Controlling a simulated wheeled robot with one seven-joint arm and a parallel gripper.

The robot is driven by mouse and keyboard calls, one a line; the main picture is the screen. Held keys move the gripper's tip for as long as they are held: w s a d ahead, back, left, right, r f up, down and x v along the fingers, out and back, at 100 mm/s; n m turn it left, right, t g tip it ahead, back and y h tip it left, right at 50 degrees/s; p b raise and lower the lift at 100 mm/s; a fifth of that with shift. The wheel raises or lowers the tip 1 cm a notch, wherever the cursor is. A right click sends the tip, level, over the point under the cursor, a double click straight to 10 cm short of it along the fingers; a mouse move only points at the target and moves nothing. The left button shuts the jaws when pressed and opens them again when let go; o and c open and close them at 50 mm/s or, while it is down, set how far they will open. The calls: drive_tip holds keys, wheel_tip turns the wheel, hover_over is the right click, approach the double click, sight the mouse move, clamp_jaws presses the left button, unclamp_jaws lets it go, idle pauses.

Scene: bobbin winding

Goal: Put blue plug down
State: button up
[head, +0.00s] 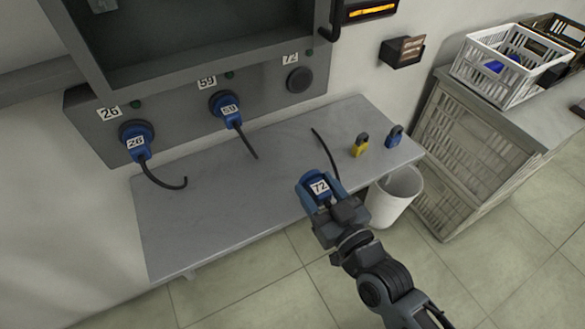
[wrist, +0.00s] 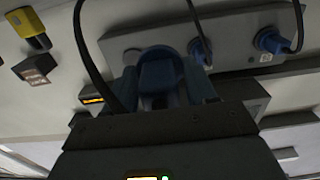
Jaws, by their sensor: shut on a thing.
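The blue plug (head: 318,188) carries a white label with 72 and a black cable (head: 325,152) that rises away from it. My gripper (head: 320,200) is shut on the plug and holds it near the front edge of the grey shelf (head: 215,215); the height above the shelf is hard to tell. In the wrist view the plug (wrist: 158,75) sits between the fingers, with its cable at the left. The socket labelled 72 (head: 299,79) is empty and dark. Blue plugs 26 (head: 136,140) and 59 (head: 229,110) sit in their sockets.
A yellow padlock (head: 359,146) and a blue padlock (head: 394,137) stand at the shelf's right end. A white bin (head: 395,198) stands below it. The shelf's middle and left are mostly clear.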

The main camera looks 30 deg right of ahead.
hover_over(292, 180)
drive_tip(key=shift+s+f, duration=0.2)
drive_tip(key=shift+f, duration=0.95)
drive_tip(key=shift+f+b, duration=0.95)
drive_tip(key=shift+f, duration=0.9)
drive_tip(key=shift+w+f, duration=0.15)
drive_tip(key=shift+f, duration=0.4)
drive_tip(key=shift+f, duration=0.15)
drive_tip(key=o, duration=1.4)
drive_tip(key=shift+r, duration=0.2)
